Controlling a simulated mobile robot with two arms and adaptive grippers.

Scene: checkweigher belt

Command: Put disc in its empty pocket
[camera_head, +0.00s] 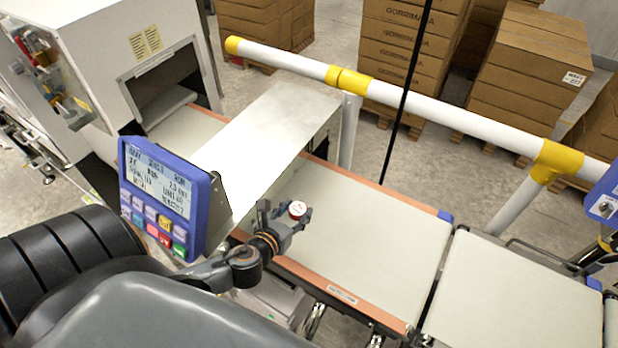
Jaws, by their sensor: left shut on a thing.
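My left gripper (287,214) reaches over the belt from the lower left. It is shut on a small round disc (298,209) with a white top and a reddish mark or edge. The disc appears to be above the pale belt (365,225), near its left end beside the metal cover. The gap between disc and belt cannot be told. No pocket can be made out in this view. My right gripper is not in view.
A blue control panel (160,195) stands left of my gripper. A white-and-yellow guard rail (440,110) runs along the far side. A second belt section (515,290) lies clear at the right.

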